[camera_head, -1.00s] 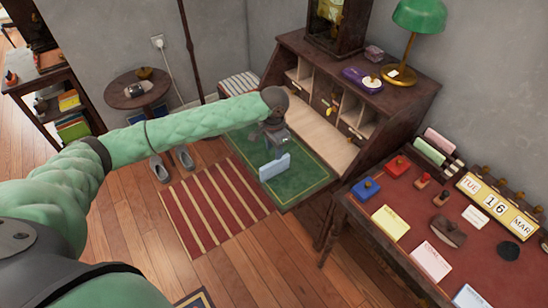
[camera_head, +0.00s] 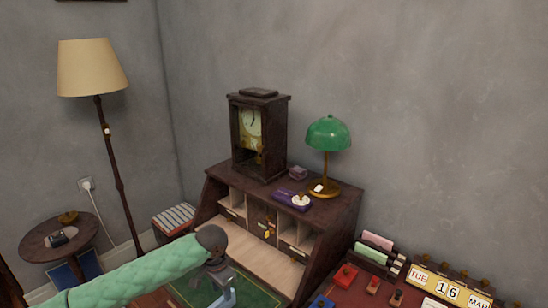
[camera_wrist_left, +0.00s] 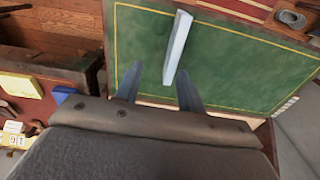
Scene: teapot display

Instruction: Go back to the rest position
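My left arm reaches in from the lower left of the head view. My left gripper (camera_head: 220,284) is at the bottom edge, in front of the wooden desk (camera_head: 332,215) and over the green panel with a gold border (camera_head: 262,295). In the left wrist view the two fingers of the left gripper (camera_wrist_left: 157,82) stand apart. A pale blue flat bar (camera_wrist_left: 178,45) shows beyond them against the green panel (camera_wrist_left: 235,60). I cannot tell whether the bar touches a finger. My right gripper is in neither view.
A clock (camera_head: 258,135), a green lamp (camera_head: 328,135) and a purple box (camera_head: 284,197) stand on the desk. A red-topped table (camera_head: 358,288) is at the lower right. A floor lamp (camera_head: 92,68) and round side table (camera_head: 58,236) are at left.

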